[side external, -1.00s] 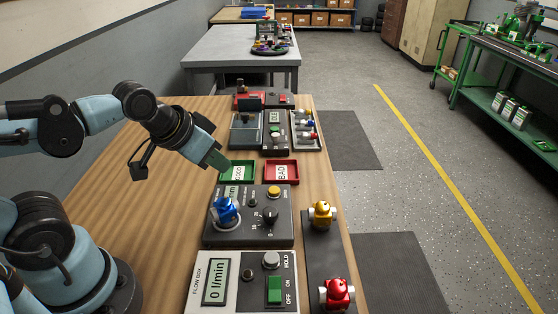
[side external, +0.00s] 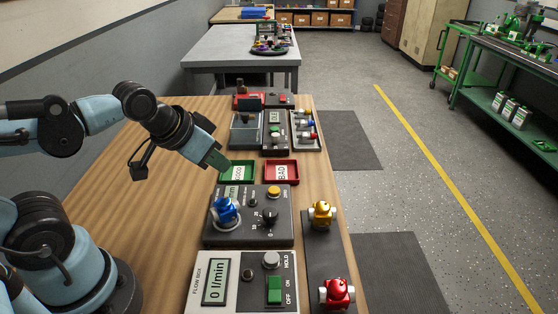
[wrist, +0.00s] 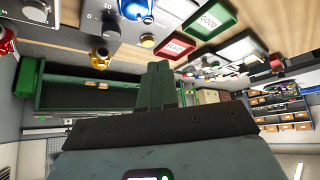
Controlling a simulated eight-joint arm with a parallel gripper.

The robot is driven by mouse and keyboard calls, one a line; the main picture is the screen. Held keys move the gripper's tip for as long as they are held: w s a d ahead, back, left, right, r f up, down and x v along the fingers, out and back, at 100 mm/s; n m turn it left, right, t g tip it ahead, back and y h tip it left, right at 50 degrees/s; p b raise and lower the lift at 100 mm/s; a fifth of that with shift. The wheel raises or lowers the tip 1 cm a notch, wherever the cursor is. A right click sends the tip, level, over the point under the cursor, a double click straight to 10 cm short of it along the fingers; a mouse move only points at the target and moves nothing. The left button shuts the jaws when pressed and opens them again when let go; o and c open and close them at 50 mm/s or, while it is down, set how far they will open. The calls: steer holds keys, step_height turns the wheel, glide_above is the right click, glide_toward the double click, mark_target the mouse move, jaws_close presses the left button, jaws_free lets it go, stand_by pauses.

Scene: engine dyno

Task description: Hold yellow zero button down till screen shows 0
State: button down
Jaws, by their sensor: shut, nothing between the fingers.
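The yellow button (side external: 273,192) is on the top right of the dark grey box (side external: 278,236) with a black dial; it also shows in the wrist view (wrist: 147,41). The box's small screen (side external: 232,189) is at its top left, mostly hidden by a blue fitting (side external: 226,210) standing on the box; its reading cannot be made out. My gripper (side external: 217,162) is shut and empty, in the air above and left of the button, near the green GOOD tray, apart from the button. Its green fingers (wrist: 158,68) are together in the wrist view.
The green GOOD tray (side external: 251,178) and red BAD tray (side external: 295,178) sit behind the box. In front is a white flow box (side external: 200,283) reading 0 l/min. A yellow fitting (side external: 322,214) and red fitting (side external: 337,294) stand at right. The table's left side is clear.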

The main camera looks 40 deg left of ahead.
mark_target(270, 191)
steer(key=shift+w, duration=0.15)
steer(key=w+d+n+t, duration=0.2)
steer(key=w+n, duration=0.6)
steer(key=w, duration=0.2)
steer(key=shift+w+d, duration=0.35)
steer(key=shift+f, duration=4.4)
steer(key=shift+f, duration=0.4)
steer(key=shift+f, duration=0.5)
stand_by(1.2)
